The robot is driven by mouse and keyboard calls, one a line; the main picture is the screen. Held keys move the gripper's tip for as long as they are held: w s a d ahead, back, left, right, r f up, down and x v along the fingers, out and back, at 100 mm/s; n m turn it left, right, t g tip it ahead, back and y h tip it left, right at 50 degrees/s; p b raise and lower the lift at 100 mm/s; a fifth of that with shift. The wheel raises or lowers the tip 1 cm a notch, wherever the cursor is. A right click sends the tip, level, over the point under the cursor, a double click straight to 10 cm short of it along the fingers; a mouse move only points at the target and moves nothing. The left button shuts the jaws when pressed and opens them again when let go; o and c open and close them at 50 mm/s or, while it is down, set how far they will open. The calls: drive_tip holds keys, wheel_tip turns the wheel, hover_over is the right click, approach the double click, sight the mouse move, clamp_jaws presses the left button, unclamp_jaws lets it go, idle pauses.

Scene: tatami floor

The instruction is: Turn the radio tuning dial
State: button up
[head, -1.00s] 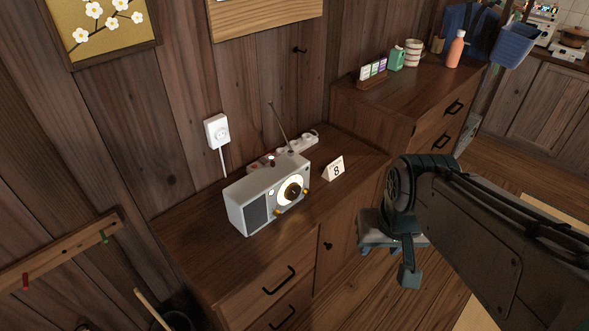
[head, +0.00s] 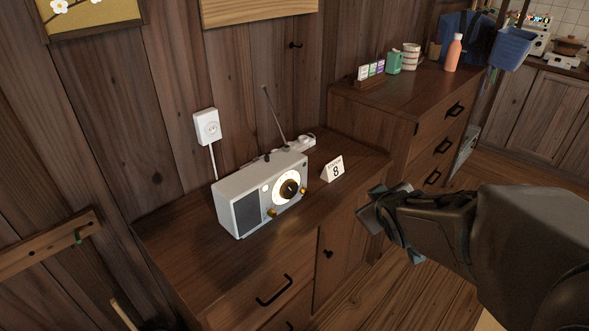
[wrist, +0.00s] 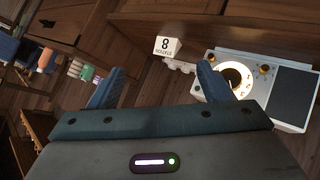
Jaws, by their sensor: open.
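The radio (head: 262,193) is a white box with a dark speaker grille on its left. It stands on the low wooden cabinet (head: 190,233) with its antenna up. Its tuning dial (head: 289,188) is a dark knob inside a lit cream ring, with small brass knobs beside it. My gripper (head: 366,211) is to the right of the radio, in front of the cabinet's front edge, apart from it. In the wrist view my gripper's two blue fingers (wrist: 160,86) are spread with nothing between them. The radio (wrist: 263,88) shows there at the right, its dial (wrist: 232,78) partly behind one finger.
A white power strip (head: 297,143) lies behind. A taller cabinet (head: 385,110) on the right holds a pink bottle (head: 453,53), a green container and other items. The cabinet top before the radio is clear.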

drive_tip(key=w+a+f+n+t+y+b, duration=0.3)
drive_tip(key=w+f+n+y+b, duration=0.1)
drive_tip(key=f+b, duration=0.2)
drive_tip(key=n+y+p, duration=0.2)
drive_tip(key=n+y, duration=0.4)
drive_tip(key=y, duration=0.2)
approach(292, 192)
drive_tip(key=shift+t, duration=0.4)
drive_tip(key=x, duration=0.8)
drive_tip(key=shift+s+a+f+b, duration=0.1)
drive_tip(key=shift+a+f+b, duration=0.1)
drive_tip(key=shift+b, duration=0.15)
drive_tip(key=c, duration=1)
